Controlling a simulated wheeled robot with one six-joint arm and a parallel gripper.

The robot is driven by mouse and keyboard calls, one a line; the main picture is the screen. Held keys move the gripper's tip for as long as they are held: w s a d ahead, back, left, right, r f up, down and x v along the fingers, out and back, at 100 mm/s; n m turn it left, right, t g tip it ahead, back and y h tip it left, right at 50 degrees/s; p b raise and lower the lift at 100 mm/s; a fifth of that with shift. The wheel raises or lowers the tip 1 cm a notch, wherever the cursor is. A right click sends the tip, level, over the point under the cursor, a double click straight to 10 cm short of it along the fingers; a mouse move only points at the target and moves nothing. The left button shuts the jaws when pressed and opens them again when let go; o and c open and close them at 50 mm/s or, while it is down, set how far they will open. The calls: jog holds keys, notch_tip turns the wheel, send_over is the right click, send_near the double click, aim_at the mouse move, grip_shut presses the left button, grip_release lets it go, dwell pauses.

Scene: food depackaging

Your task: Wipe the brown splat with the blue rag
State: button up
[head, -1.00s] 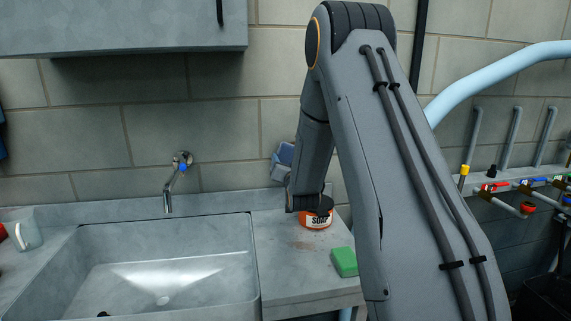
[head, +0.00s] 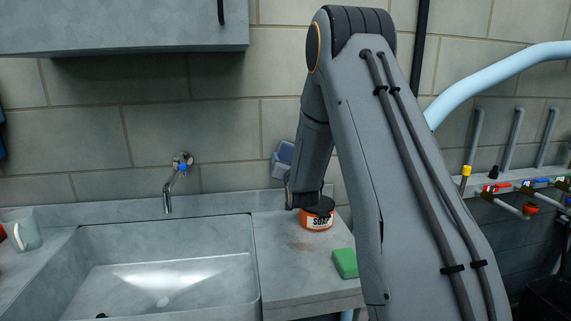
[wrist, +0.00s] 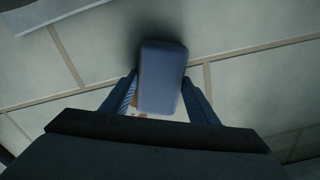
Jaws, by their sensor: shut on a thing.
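My gripper (wrist: 160,98) is shut on a blue-grey, rounded, block-like thing, which I take to be the blue rag (wrist: 162,75). The fingers sit on both sides of it, in front of the tiled wall. My arm hides most of the gripper there.
A green sponge (head: 345,262) lies at the counter's right edge. The sink (head: 165,285) with its tap (head: 168,195) is on the left, and a mug (head: 27,236) stands beyond it.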

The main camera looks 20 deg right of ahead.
aim_at(285, 146)
jog(key=shift+s+d+b, duration=0.6)
jog(key=shift+s+d, duration=0.1)
jog(key=shift+d, duration=3.15)
jog(key=shift+w+a+r+b, duration=0.1)
jog(key=shift+w+a+r, duration=0.25)
jog(key=shift+a, duration=0.95)
jog(key=shift+w+a+r+b, duration=0.2)
jog(key=shift+a+r, duration=0.35)
jog(key=shift+a, duration=0.8)
jog(key=shift+w+a+r+b, duration=0.1)
jog(key=shift+w+a+r, duration=0.25)
jog(key=shift+a, duration=0.95)
jog(key=shift+s+r+p, duration=0.15)
jog(key=shift+r+p, duration=0.2)
jog(key=shift+r, duration=0.35)
jog(key=shift+s+r+p, duration=0.1)
jog(key=shift+r+p, duration=0.2)
jog(key=shift+r, duration=0.4)
jog(key=s+d+b, duration=0.1)
jog(key=d, duration=0.7)
jog(key=shift+s, duration=0.2)
